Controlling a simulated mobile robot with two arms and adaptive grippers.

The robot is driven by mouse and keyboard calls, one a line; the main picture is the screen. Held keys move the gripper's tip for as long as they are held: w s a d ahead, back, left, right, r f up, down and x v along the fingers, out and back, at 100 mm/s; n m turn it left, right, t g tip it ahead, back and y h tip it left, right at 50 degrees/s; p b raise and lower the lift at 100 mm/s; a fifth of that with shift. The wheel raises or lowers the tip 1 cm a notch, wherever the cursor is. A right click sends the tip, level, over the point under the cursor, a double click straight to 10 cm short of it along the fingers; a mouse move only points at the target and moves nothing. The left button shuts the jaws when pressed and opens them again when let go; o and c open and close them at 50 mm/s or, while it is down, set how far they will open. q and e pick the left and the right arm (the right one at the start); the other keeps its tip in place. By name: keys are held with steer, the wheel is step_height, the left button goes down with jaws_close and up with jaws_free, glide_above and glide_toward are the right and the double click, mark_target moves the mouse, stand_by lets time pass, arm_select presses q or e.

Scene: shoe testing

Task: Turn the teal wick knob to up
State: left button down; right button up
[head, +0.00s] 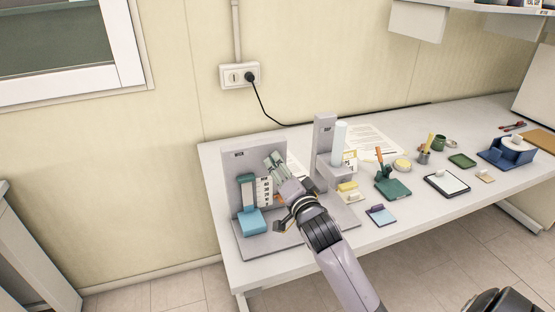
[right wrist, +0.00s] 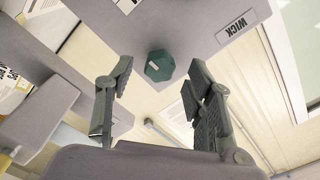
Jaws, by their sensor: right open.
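The teal wick knob (right wrist: 159,66) shows in the right wrist view as a faceted dark teal knob on a grey panel, with a small pale mark on its face. A WICK label (right wrist: 237,25) is on a grey surface to its upper right. My right gripper (right wrist: 160,68) is open and empty; its fingers appear on either side of the knob, with no visible contact. In the head view my right gripper (head: 275,158) is in front of the grey panel of the left station (head: 250,157), and I cannot make out the knob there.
A grey column (head: 323,140) with a pale cylinder (head: 339,143) stands to the right.

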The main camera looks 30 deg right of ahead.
steer(key=shift+x, duration=1.55)
jaws_close()
